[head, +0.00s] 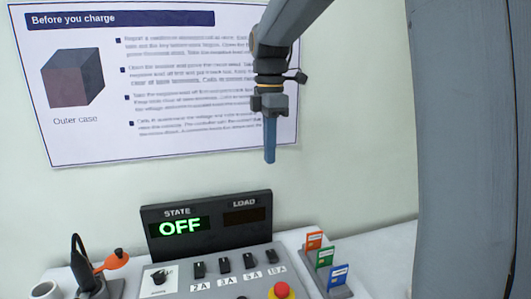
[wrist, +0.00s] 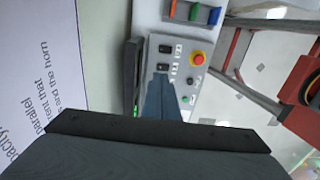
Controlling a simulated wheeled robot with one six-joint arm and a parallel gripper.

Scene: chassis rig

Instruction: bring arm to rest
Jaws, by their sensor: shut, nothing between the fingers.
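My gripper (head: 270,142) hangs pointing down in the head view, in front of the wall and above the control panel. Its blue fingers are together with nothing between them. The fingers also show in the wrist view (wrist: 162,98), over the panel from that angle. The control panel (head: 215,276) lies below and apart from the fingertips. Its display (head: 205,222) reads OFF under STATE, and the LOAD window is dark.
A red button (head: 281,290) and several black switches (head: 224,265) sit on the panel. Coloured cards (head: 323,255) stand at its right. A poster (head: 160,80) covers the wall behind.

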